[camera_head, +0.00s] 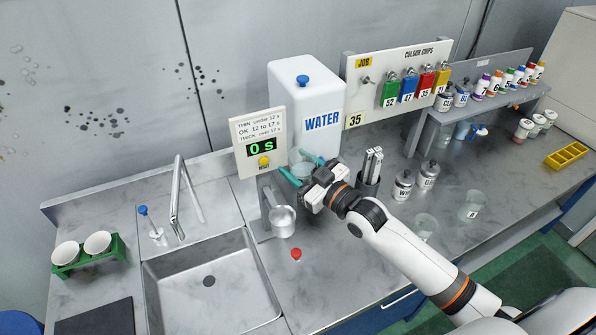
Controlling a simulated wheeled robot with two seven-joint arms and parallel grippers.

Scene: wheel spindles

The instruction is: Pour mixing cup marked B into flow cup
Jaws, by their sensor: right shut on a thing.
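My right gripper (301,168) reaches in from the right with its two teal fingers around a clear cup (303,171). It is shut on this cup, in front of the water container and behind the flow cup. Any letter on the held cup is hidden or too small to read. The metal flow cup (283,222) sits on a grey stand right of the sink, just below and left of my gripper. The held cup is apart from it and looks roughly upright. My left gripper is not in view.
A timer panel (261,145) reads 0 s. A red stopper (296,254) lies on the counter near the flow cup. A white water container (304,105) stands behind. The sink (212,285) is left.

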